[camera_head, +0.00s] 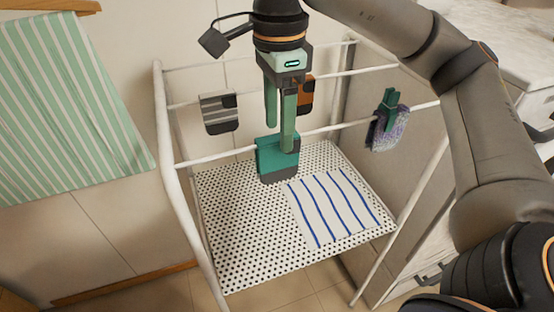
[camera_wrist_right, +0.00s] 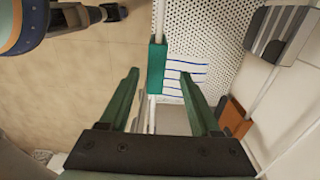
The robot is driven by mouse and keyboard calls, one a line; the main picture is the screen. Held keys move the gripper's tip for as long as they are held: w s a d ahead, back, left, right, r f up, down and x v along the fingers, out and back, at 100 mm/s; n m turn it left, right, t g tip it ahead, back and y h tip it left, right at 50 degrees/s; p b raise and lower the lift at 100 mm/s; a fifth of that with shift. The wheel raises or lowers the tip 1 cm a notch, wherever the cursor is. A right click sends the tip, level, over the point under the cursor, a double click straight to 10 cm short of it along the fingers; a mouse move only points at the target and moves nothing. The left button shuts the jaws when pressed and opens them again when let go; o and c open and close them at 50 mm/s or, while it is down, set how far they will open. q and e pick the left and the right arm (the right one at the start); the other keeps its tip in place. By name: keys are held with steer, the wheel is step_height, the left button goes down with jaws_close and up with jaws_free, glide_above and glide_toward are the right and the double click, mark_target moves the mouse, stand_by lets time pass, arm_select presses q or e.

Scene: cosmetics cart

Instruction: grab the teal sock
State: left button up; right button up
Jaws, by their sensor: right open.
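The teal sock (camera_head: 267,158) hangs over the front white rail of the drying rack and has a dark grey lower end. My right gripper (camera_head: 280,135) points down above it, and one finger overlaps the sock in the head view. In the right wrist view the teal sock (camera_wrist_right: 156,68) shows edge-on between the two green fingers of my right gripper (camera_wrist_right: 160,76), with a gap on each side. The jaws are open and empty. How deep the sock reaches between the fingers is hard to tell. My left gripper is not seen in the head view.
A grey striped sock (camera_head: 219,113) and an orange-brown sock (camera_head: 306,94) hang on the rail behind. A purple speckled item (camera_head: 388,132) is held by a green clip (camera_head: 388,106) on the right. Below is a dotted shelf (camera_head: 237,240) with a blue-striped cloth (camera_head: 333,208).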

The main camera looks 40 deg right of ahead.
mark_target(278, 158)
steer(key=f, duration=0.4)
steer(key=f+b, duration=0.1)
steer(key=f, duration=0.1)
steer(key=shift+s+a, duration=0.2)
steer(key=shift+a, duration=0.05)
steer(key=shift+c, duration=0.4)
jaws_close()
